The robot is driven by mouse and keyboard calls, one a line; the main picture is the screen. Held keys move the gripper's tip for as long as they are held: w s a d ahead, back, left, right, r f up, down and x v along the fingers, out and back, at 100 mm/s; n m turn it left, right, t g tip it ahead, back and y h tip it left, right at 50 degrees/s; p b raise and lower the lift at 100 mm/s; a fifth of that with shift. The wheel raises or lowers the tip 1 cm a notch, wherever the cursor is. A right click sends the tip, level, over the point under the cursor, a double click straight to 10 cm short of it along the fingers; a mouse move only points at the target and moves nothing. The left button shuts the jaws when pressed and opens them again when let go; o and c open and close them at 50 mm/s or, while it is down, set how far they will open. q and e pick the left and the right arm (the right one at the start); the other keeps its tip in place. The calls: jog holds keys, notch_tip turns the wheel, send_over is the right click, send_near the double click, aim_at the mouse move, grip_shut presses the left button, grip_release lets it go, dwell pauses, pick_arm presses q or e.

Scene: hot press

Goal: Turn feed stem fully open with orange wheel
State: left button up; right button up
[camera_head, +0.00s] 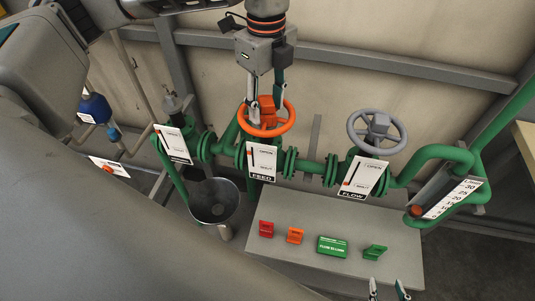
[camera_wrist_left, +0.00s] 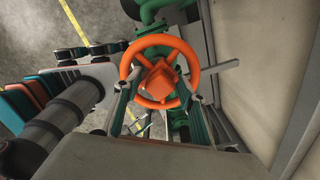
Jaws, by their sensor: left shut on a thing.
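The orange wheel (camera_head: 285,125) sits on top of the green FEED valve in the head view, above the white FEED plate (camera_head: 262,162). My left gripper (camera_head: 265,103) comes down from above with its fingers at the wheel. In the left wrist view the orange wheel (camera_wrist_left: 142,45) lies between the two fingers, which are at its opposite sides; my left gripper (camera_wrist_left: 159,88) is shut on it. The FEED plate shows a small orange mark beside its scale. My right gripper (camera_head: 387,284) shows only its fingertips at the bottom edge, apart and empty.
A grey wheel (camera_head: 396,144) stands on the FLOW valve to the right, with the FLOW plate (camera_head: 361,178) below. Red (camera_head: 266,229), orange (camera_head: 295,236) and green tags stand on the grey bench (camera_head: 305,266). A gauge (camera_head: 446,194) is at right.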

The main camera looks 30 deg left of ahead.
pick_arm(q)
jog(key=n, duration=0.4)
jog(key=shift+f+b, duration=0.1)
jog(key=shift+b, duration=0.25)
jog(key=n, duration=0.4)
jog(key=shift+n+b, duration=0.35)
jog(key=shift+n, duration=0.95)
pick_arm(e)
jog(key=shift+s+f, duration=0.15)
jog(key=shift+f, duration=0.4)
jog(key=shift+s+f, duration=0.15)
jog(key=shift+f, duration=0.35)
pick_arm(q)
jog(key=n, duration=0.3)
jog(key=shift+n, duration=0.4)
jog(key=o, duration=0.6)
jog(key=shift+n, duration=0.4)
pick_arm(e)
jog(key=shift+f, duration=0.25)
